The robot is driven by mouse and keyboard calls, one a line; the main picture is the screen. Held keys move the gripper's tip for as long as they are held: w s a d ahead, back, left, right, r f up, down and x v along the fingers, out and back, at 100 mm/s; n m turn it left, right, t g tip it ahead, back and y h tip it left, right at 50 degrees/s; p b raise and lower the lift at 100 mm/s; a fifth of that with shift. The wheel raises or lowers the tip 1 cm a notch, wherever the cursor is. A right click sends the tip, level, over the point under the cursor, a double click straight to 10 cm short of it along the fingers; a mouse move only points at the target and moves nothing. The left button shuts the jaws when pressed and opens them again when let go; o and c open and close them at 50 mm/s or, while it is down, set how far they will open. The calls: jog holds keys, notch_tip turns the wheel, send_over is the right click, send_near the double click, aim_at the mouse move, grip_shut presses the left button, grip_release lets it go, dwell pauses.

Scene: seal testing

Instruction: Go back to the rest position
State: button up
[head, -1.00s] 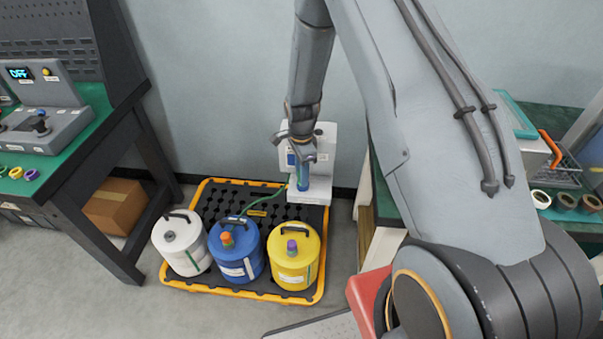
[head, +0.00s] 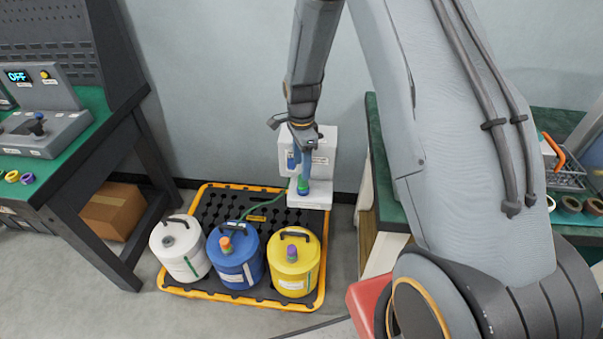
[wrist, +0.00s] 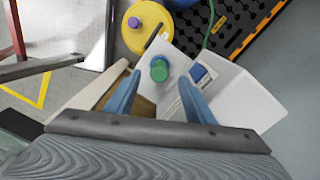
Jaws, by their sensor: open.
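My gripper (head: 304,163) hangs from the arm in front of the white device by the wall. In the wrist view its two blue fingers (wrist: 160,77) are spread apart with nothing gripped. A small green-topped cylinder with a blue-purple body (wrist: 158,69) stands on the white device's ledge and appears between the fingertips from above; it also shows just below the gripper in the head view (head: 302,187). The white device (head: 319,158) has a blue part on its front, partly hidden by the gripper.
White (head: 181,249), blue (head: 237,256) and yellow (head: 294,264) canisters stand on a black tray with a yellow rim (head: 325,262). A green-topped bench (head: 22,174) stands left and another (head: 386,180) right, partly hidden by my arm. A cardboard box (head: 112,210) sits under the left bench.

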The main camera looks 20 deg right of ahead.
jog(key=shift+r, duration=0.75)
jog(key=shift+s+r, duration=0.1)
jog(key=shift+r, duration=0.05)
jog(key=s+r+n, duration=0.7)
jog(key=s+n, duration=0.1)
jog(key=s, duration=0.3)
jog(key=s+r+n+t, duration=0.1)
jog(key=s+r+n, duration=0.7)
jog(key=s, duration=0.4)
jog(key=shift+r+n, duration=0.2)
jog(key=shift+n, duration=0.4)
